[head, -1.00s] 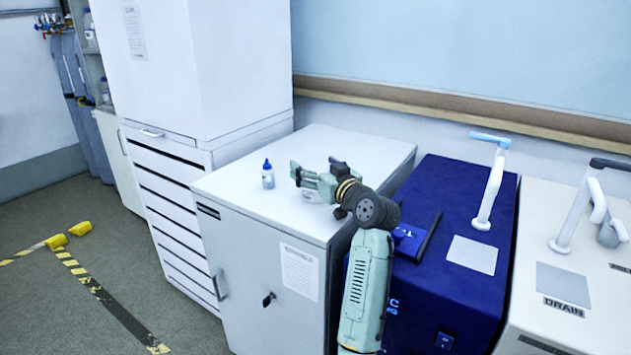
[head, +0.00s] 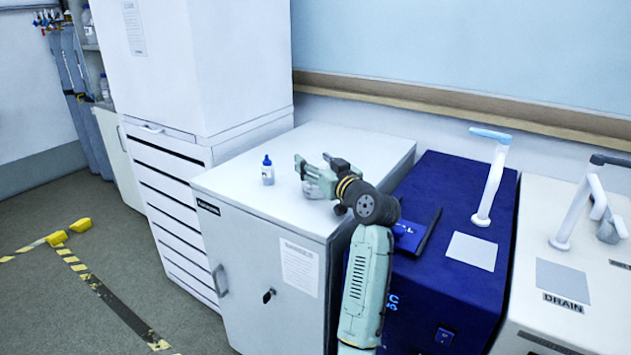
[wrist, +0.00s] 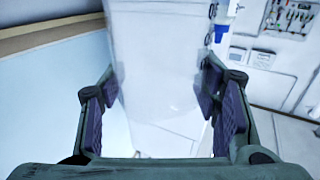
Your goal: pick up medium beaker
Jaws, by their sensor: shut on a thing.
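The medium beaker (head: 314,190) is clear glass and hard to make out against the white cabinet top. In the head view it shows faintly at my gripper (head: 315,161), partly hidden by the fingers. My gripper is above the right part of the cabinet top, its fingers apart by about the beaker's width and shut on it. In the wrist view both dark finger pads of my gripper (wrist: 167,98) show, with a faint, see-through area between them.
A small blue-capped bottle (head: 267,172) stands left of my gripper on the white cabinet (head: 235,182). A tall white drawer unit (head: 165,190) rises behind on the left. The blue machine (head: 440,275) with a white upright arm is at the right. The cabinet's front left top is clear.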

